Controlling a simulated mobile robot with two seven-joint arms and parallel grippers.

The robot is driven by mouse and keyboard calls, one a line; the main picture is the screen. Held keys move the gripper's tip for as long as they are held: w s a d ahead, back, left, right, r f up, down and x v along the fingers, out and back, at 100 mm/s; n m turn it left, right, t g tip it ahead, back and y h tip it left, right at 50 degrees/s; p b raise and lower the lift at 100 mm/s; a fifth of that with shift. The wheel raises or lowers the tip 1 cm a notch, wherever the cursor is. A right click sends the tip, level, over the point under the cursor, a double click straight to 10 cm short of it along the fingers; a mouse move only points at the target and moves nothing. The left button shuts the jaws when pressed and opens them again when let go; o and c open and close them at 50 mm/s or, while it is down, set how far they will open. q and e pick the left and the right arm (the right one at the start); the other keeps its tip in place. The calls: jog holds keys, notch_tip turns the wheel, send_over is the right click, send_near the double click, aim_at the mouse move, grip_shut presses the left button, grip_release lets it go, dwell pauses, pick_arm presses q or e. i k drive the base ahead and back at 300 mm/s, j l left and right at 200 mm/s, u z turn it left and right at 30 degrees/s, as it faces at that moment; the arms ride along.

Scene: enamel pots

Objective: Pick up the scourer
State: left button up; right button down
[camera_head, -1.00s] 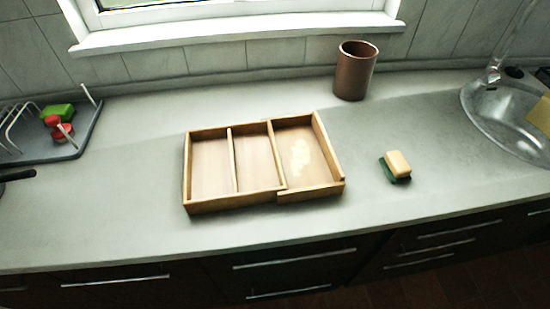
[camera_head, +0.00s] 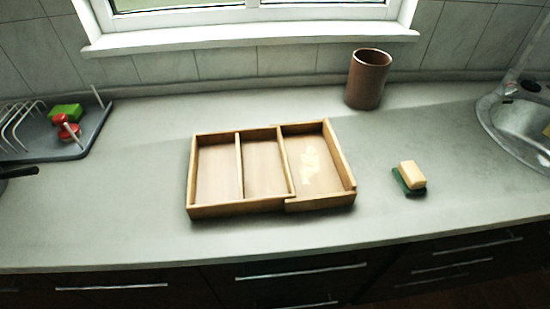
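A small block with a cream top and a dark green underside, looking like the scourer (camera_head: 411,176), lies on the worktop (camera_head: 300,236) to the right of a wooden tray. Nothing touches it. A bright green block (camera_head: 66,112) lies on the grey drying rack at the far left; I cannot tell whether it is also a scourer. Neither of my grippers is in view.
An empty wooden tray (camera_head: 239,167) with three compartments stands in the middle. A brown cylindrical pot (camera_head: 367,79) stands behind, near the wall. The drying rack (camera_head: 95,131) holds red items. A metal sink (camera_head: 521,128) is at the right. Worktop around the scourer is clear.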

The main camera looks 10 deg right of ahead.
aim_at(411, 180)
jog(key=z, duration=1.35)
jog(key=u, duration=0.15)
